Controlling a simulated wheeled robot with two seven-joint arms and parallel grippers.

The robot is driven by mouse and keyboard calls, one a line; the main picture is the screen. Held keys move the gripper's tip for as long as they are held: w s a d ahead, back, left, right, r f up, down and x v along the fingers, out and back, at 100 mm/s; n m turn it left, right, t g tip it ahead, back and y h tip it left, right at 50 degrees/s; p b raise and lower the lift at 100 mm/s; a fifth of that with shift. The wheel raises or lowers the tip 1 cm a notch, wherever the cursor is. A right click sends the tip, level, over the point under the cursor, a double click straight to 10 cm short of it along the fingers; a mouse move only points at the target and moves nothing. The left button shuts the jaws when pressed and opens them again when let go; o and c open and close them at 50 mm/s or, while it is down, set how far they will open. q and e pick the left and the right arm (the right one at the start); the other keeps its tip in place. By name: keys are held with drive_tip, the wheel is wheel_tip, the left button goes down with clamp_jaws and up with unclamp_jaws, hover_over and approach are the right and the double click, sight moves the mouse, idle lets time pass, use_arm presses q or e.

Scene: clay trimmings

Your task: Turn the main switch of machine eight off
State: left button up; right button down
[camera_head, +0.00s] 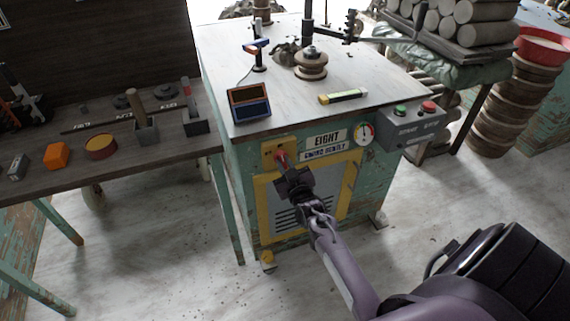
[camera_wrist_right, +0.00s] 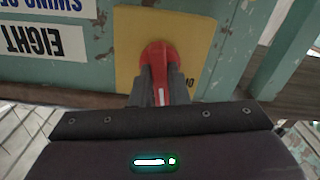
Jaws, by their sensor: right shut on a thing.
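Machine eight (camera_head: 235,165) is a worn green cabinet with a pale top and an "EIGHT" plate (camera_head: 327,138). Its main switch is a red rotary handle (camera_head: 281,156) on a yellow plate (camera_head: 268,151) at the upper left of the front. My right gripper (camera_head: 284,163) is at the switch, with its fingers shut on the red handle. In the right wrist view the red handle (camera_wrist_right: 158,56) sits between the fingers, in front of the yellow plate (camera_wrist_right: 200,38). The fingers cover part of the handle and the plate's lettering. My left gripper is not in view.
A gauge (camera_head: 364,133) and a grey box with a green and a red button (camera_head: 412,128) are right of the plate. A dark wooden bench (camera_head: 110,170) with tools and small blocks stands close on the left. Floor in front is clear.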

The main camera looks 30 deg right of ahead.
drive_tip(key=n, duration=0.3)
drive_tip(key=shift+n+p, duration=0.35)
drive_tip(key=shift+n, duration=0.05)
drive_tip(key=n, duration=0.2)
drive_tip(key=shift+a+n, duration=0.1)
drive_tip(key=shift+n, duration=0.3)
drive_tip(key=shift+n+p, duration=0.4)
drive_tip(key=shift+n, duration=0.5)
drive_tip(key=n, duration=0.4)
drive_tip(key=shift+p, duration=0.4)
drive_tip(key=shift+f+n, duration=0.1)
drive_tip(key=shift+n, duration=0.9)
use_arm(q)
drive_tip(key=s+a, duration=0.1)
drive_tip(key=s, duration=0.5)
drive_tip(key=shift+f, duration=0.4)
use_arm(e)
drive_tip(key=shift+n, duration=0.5)
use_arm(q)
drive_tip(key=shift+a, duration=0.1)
